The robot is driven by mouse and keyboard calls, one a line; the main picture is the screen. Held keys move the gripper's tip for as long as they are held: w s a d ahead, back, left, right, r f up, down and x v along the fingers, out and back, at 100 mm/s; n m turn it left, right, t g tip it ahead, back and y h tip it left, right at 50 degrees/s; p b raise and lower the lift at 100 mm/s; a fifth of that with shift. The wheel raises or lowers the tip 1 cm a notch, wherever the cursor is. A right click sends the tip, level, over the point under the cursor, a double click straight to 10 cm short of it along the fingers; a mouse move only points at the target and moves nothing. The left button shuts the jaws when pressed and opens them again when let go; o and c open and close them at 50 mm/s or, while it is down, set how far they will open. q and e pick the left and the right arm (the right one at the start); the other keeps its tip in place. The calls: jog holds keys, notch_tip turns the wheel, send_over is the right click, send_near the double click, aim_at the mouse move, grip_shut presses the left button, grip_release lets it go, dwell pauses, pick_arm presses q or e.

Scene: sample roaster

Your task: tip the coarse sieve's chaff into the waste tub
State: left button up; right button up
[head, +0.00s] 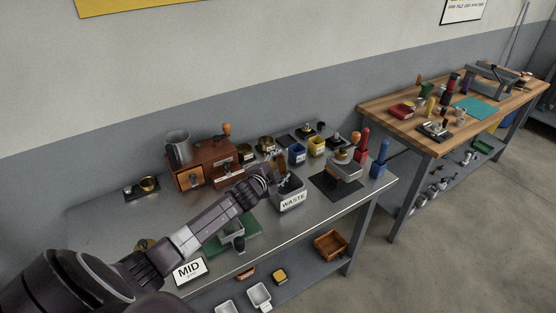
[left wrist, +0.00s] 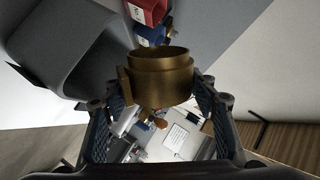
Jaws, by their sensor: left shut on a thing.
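The coarse sieve appears to be the brass cup-like ring (left wrist: 160,78) between the fingers of my left gripper (left wrist: 158,92) in the left wrist view. The gripper is shut on it. In the head view my left gripper (head: 273,176) is at the left rim of the grey waste tub (head: 292,202), which has a WASTE label. A brass part of the sieve (head: 279,161) shows just past the fingers, seemingly tilted. The sieve's inside and any chaff are hidden. A large grey body, seemingly the tub (left wrist: 65,50), is close beside the sieve in the left wrist view. My right gripper is out of view.
A brown wooden roaster (head: 205,162) stands behind my arm. A MID sign (head: 189,271) and green tray (head: 245,228) are near the front.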

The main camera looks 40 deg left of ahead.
pick_arm(q)
jog(key=shift+w+d+r+m+y, duration=0.1)
jog(key=shift+w+d+m+y, duration=0.15)
jog(key=shift+m, duration=0.35)
jog(key=m+y, duration=0.1)
jog(key=d+f+m+g+y, duration=0.1)
jog(key=m, duration=0.1)
jog(key=shift+w+d+f+p, duration=0.15)
jog(key=shift+w+f+p, duration=0.05)
jog(key=shift+p, duration=0.2)
jog(key=m+y, duration=0.1)
jog(key=d+m+g+y, duration=0.1)
jog(key=m, duration=0.1)
jog(key=shift+w+f, duration=0.1)
jog(key=shift+w, duration=0.1)
notch_tip(320, 180, up, 3)
jog(key=p, duration=0.3)
dwell(0.4)
